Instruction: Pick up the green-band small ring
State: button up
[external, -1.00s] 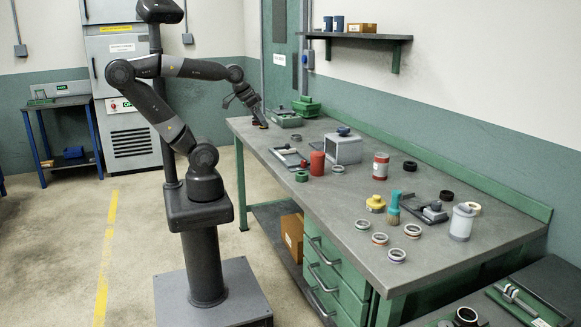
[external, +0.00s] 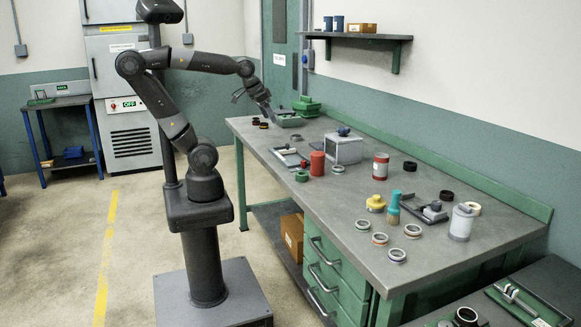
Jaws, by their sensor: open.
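Several small pale rings lie flat near the front right of the workbench. One is at the left of the group (external: 363,224), with others near it (external: 380,239) (external: 396,254) (external: 412,230). Their band colours are too small to tell surely, so I cannot say which has the green band. A solid green ring (external: 302,176) lies beside the red cylinder. My gripper (external: 273,121) is at the far left end of the bench, open, well away from the pale rings. Small dark rings (external: 264,125) lie just left of it.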

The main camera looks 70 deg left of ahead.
jog(key=w+d+r+g, duration=0.1)
jog(key=w+d+r, duration=0.1)
jog(key=w+d, duration=0.75)
jog(key=n+g, duration=0.4)
send_over(359, 228)
jog(key=w, duration=0.2)
notch_tip(359, 228, down, 14)
jog(key=f, duration=0.5)
jog(key=shift+s+a+f, duration=0.1)
jog(key=shift+s+a, duration=0.05)
jog(key=shift+a, duration=0.05)
jog(key=shift+w+a+f, duration=0.15)
jog(key=shift+a+f, duration=0.05)
jog(key=shift+f, duration=1.15)
jog(key=shift+w+a+f, duration=0.1)
jog(key=shift+a+f, duration=0.05)
jog(key=shift+f, duration=1.2)
jog(key=shift+c, duration=0.5)
jog(key=c, duration=1)
